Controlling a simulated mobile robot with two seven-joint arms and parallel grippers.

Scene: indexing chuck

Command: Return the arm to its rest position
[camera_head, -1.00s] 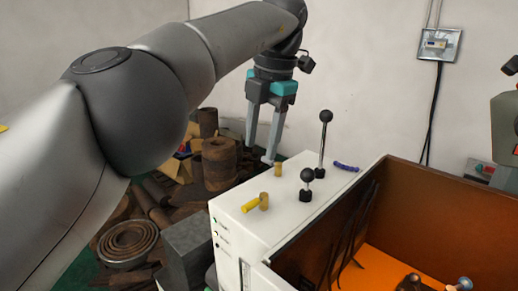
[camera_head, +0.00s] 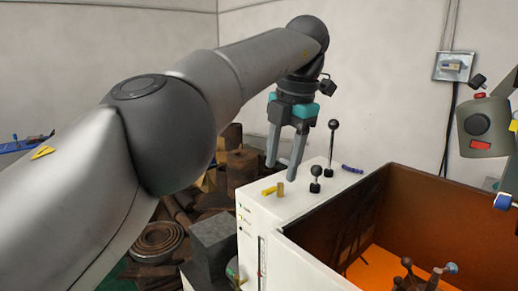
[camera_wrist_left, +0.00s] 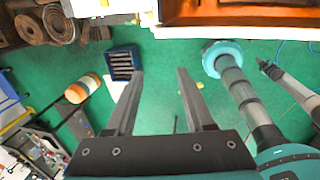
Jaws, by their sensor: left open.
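My left gripper (camera_head: 281,170) hangs fingers-down at the end of my left arm in the head view. Its two grey fingers are apart with nothing between them. The fingers show in front of the white machine top (camera_head: 305,200), near its left edge; whether they touch it I cannot tell. In the left wrist view the open fingers (camera_wrist_left: 160,72) point over green floor (camera_wrist_left: 155,105), and the gap is empty. My right gripper is not seen.
Two black-knobbed levers (camera_head: 333,124) and a yellow-handled peg (camera_head: 269,191) stand close to the fingers. An open brown enclosure (camera_head: 400,215) is at right. Rusty metal parts (camera_head: 155,242) lie at left. A grey unit (camera_head: 484,125) juts in at the right edge.

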